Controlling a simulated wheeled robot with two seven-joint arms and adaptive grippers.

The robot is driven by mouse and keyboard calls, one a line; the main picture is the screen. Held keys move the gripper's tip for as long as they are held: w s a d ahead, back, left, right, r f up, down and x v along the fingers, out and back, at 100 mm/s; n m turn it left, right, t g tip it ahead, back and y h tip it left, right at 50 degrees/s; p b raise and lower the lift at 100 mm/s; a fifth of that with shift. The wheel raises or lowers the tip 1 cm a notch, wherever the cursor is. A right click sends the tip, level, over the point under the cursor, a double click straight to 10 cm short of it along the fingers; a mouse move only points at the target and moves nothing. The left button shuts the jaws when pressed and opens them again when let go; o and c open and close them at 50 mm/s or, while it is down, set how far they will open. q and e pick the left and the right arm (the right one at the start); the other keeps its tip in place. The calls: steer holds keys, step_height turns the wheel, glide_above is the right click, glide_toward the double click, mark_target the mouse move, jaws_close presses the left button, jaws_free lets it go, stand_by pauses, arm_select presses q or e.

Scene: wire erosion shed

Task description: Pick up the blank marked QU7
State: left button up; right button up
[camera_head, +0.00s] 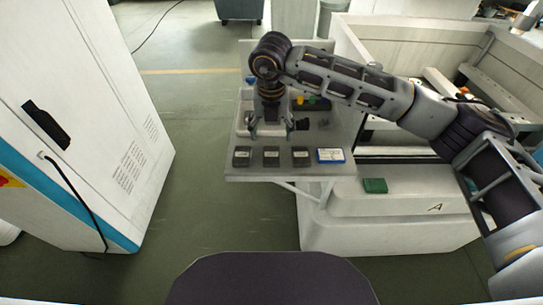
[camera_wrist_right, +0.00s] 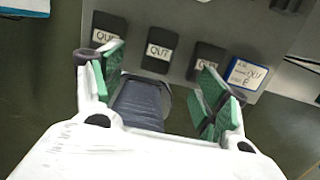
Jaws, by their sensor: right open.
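The blank marked QU7 (camera_wrist_right: 158,51) is a dark block with a white label. It is the middle of three similar blanks in a row, and in the head view this middle blank (camera_head: 271,157) lies near the shelf's front edge. My right gripper (camera_head: 268,134) is above the shelf, just behind the row. In the right wrist view its green-padded fingers (camera_wrist_right: 163,70) are apart, with nothing held between the pads. The QU7 blank shows beyond the gap, apart from the fingers. My left gripper is out of view.
Blanks flank it on the left (camera_wrist_right: 107,28) and right (camera_wrist_right: 206,62); the right label is partly hidden by a finger. A blue-edged card (camera_head: 331,156) lies right of the row on the pale shelf (camera_head: 236,172). A green block (camera_head: 375,185) sits on the machine's ledge. A white cabinet stands left.

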glide_above(271, 154)
steer(key=f, duration=0.2)
steer(key=s+f, duration=0.1)
steer(key=f, duration=0.1)
steer(key=shift+d+f, duration=0.1)
steer(key=shift+f, duration=0.1)
steer(key=shift+w+f, duration=0.1)
steer(key=shift+f, duration=0.5)
steer(key=shift+f+p, duration=0.45)
steer(key=shift+f, duration=0.1)
step_height(271, 154, down, 3)
steer(key=shift+r+p, duration=0.15)
steer(key=shift+p, duration=0.15)
steer(key=shift+w+f, duration=0.1)
steer(key=shift+f, duration=0.55)
steer(key=shift+c, duration=1.5)
steer(key=c, duration=0.7)
steer(key=shift+w+r, duration=0.1)
jaws_close()
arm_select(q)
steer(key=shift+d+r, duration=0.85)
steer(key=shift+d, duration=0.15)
